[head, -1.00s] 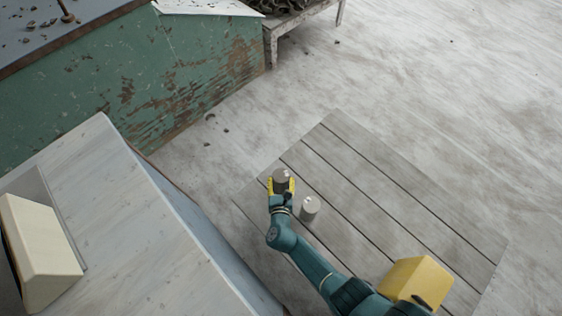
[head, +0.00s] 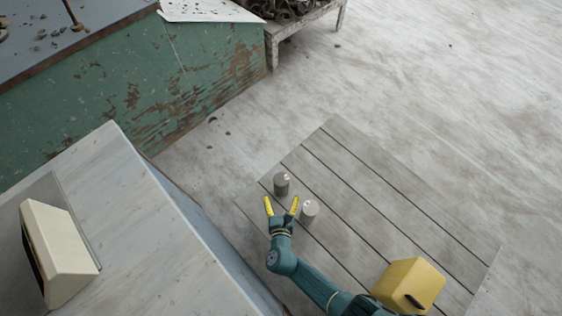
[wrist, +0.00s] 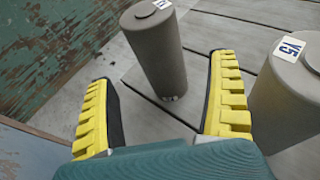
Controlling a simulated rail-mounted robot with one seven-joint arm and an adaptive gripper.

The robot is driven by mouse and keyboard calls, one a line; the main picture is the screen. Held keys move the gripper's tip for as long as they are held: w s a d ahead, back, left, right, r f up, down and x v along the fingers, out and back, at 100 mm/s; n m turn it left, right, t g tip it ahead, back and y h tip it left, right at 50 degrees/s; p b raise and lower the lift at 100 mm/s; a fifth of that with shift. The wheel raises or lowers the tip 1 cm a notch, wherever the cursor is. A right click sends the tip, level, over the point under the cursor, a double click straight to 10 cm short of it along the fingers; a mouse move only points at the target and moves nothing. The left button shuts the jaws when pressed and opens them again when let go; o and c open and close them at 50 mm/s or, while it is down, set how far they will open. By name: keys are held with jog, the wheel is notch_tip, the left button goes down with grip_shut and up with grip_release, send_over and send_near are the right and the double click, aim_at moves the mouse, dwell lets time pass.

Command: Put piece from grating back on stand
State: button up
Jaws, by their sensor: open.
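A darker grey cylinder (head: 281,186) stands upright on a slatted board platform (head: 345,165). In the wrist view this cylinder (wrist: 156,58) has a small white tag on top, its writing unreadable. A lighter grey cylinder (head: 309,212) stands to its right and nearer, apart from it; in the wrist view it (wrist: 288,95) has a tag that seems to read V5. My gripper (head: 281,206) is open and empty, its yellow fingers spread just short of the darker cylinder, with the lighter one beside the right finger. I cannot tell which surface is the grating or the stand.
A pale slanted-sided cabinet (head: 110,220) with a cream box (head: 60,252) fills the left. A worn green bench (head: 150,85) and a low table (head: 300,27) with dark scraps stand behind. Pale floor (head: 450,100) is clear at right.

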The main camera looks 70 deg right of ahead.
jog(key=p+v, duration=0.1)
jog(key=v, duration=0.4)
jog(key=shift+p, duration=0.3)
